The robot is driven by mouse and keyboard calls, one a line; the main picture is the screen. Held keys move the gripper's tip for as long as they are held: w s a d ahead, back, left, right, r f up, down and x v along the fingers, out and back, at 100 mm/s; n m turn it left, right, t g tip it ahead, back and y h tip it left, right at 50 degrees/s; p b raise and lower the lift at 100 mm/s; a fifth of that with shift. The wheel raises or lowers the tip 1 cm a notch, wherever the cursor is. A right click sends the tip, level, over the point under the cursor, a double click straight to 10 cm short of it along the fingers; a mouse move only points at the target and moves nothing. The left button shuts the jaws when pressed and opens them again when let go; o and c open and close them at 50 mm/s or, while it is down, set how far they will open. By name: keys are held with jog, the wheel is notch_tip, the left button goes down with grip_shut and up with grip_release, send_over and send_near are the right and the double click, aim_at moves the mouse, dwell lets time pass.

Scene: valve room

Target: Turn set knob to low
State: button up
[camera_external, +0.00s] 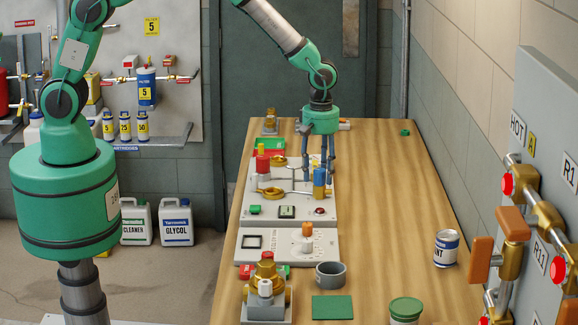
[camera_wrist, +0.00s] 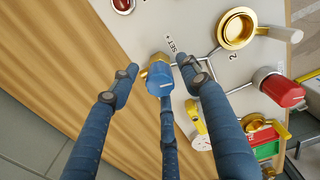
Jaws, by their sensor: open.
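The set knob is a blue cap on a brass fitting. In the wrist view the blue knob (camera_wrist: 160,82) lies between my fingertips, close to a "SET" label on the grey panel (camera_wrist: 205,30). In the external view the blue knob (camera_external: 319,178) stands on the panel's right side, just under my fingers. My gripper (camera_external: 320,168) points down with its blue fingers spread. In the wrist view my gripper (camera_wrist: 155,76) is open, two fingers either side of the knob and a third below it. Contact cannot be told. The knob's setting is not readable.
A brass ring (camera_wrist: 237,28) and a red knob (camera_wrist: 280,91) sit on the same panel. A yellow lever (camera_wrist: 195,117) is close to my fingers. A grey cup (camera_external: 331,274) and a can (camera_external: 446,247) stand nearer on the table. The table's right side is mostly clear.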

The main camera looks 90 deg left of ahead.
aim_at(319, 170)
notch_tip(319, 170, up, 12)
jog(key=shift+f, duration=0.2)
dwell(0.4)
jog(key=shift+r, duration=0.1)
dwell(0.4)
jog(key=s+d+r+m+t+b, duration=0.35)
jog(key=s+r+m, duration=0.65)
jog(key=s+r, duration=0.9)
jog(key=s+d+m+t+b, duration=0.2)
jog(key=s+m, duration=0.8)
jog(key=s, duration=1.3)
jog(key=shift+d+r+m+b, duration=0.3)
jog(key=shift+d+r+b, duration=0.1)
jog(key=shift+d+b, duration=0.25)
